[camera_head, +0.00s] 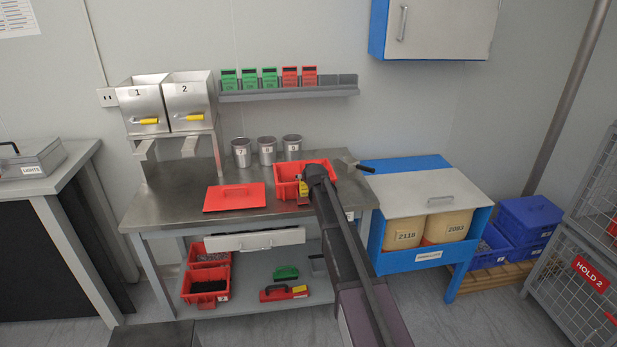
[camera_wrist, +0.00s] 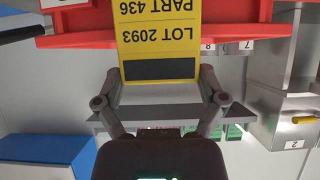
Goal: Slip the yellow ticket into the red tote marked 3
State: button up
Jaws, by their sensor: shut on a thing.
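My gripper (camera_wrist: 162,82) is shut on the yellow ticket (camera_wrist: 160,38), which reads LOT 2093, PART 436 and has a dark band; the wrist view is upside down. In the head view the ticket (camera_head: 304,188) shows small, at the front of a red tote (camera_head: 285,172) on the steel bench. My arm hides the tote's right front. The tote's red rim (camera_wrist: 245,31) also shows behind the ticket in the wrist view. I cannot read a number on this tote, nor tell whether the ticket touches it.
A flat red lid (camera_head: 236,197) lies left of the tote on the bench (camera_head: 160,203). Several metal cups (camera_head: 267,151) stand behind. Red and green cards (camera_head: 270,78) sit on a wall rack. More red bins (camera_head: 205,285) are on the lower shelf.

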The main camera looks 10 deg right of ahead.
jog(key=shift+f+b, duration=0.7)
jog(key=shift+f, duration=0.05)
dwell(1.5)
jog(key=o, duration=0.6)
jog(key=shift+r, duration=0.15)
dwell(0.3)
jog(key=shift+r+p, duration=3.9)
jog(key=shift+p, duration=0.1)
jog(key=s+f+g, duration=0.3)
jog(key=s+g, duration=0.1)
jog(key=s, duration=1.1)
jog(key=s+f+g, duration=0.2)
jog(key=s+g, duration=0.1)
jog(key=s, duration=1.2)
jog(key=s+f+g, duration=0.3)
jog(key=s+g, duration=0.1)
jog(key=s, duration=1.1)
jog(key=shift+s+d+f+g, duration=0.15)
jog(key=shift+s+f+g, duration=0.15)
jog(key=shift+f, duration=0.05)
